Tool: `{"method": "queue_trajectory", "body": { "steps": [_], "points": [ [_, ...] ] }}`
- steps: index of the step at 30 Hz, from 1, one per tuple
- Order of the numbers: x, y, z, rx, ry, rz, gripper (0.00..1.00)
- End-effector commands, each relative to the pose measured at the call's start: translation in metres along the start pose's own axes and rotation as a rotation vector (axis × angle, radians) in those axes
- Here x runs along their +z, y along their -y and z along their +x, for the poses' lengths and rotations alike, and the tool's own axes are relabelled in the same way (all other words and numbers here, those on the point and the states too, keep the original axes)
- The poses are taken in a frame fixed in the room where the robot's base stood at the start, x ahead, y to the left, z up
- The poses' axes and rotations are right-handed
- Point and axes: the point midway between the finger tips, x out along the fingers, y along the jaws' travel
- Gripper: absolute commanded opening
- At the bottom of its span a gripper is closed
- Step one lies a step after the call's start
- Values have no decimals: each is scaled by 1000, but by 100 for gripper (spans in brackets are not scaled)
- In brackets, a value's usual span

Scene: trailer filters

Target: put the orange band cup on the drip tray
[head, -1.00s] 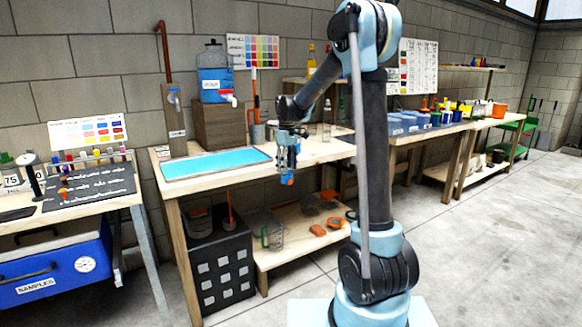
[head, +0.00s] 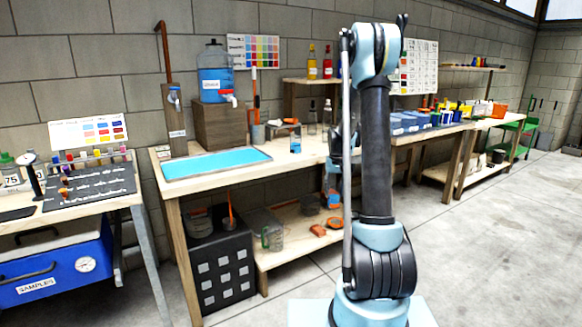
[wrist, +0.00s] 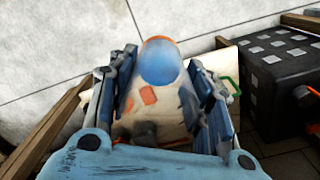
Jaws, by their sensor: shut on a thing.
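In the wrist view the orange band cup (wrist: 155,41) is between the fingers of my gripper (wrist: 162,68). It looks translucent, with an orange edge and a blue round face. My gripper is shut on it. In the head view my gripper (head: 332,182) hangs in front of the bench, partly behind my upright arm link, with the cup's orange band (head: 332,197) showing below it. A flat tray with a bright blue surface (head: 215,163) lies on the bench top at the left; I cannot tell for sure that it is the drip tray.
A blue water dispenser (head: 215,83) stands on a wooden block behind the tray. A small blue-banded cup (head: 295,143) and bottles (head: 327,112) stand on the bench. Below are a lower shelf (head: 285,250) with orange items and a dark crate (head: 220,275).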

Motion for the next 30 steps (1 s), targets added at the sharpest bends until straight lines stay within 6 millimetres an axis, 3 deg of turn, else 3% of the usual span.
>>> {"method": "queue_trajectory", "body": {
  "steps": [9,15,24,30],
  "points": [
    [14,0,78,0,0,-3,20],
    [25,1,111,0,0,-3,20],
    [30,1,123,0,0,-3,20],
    [24,1,105,0,0,-4,20]
  ]
}}
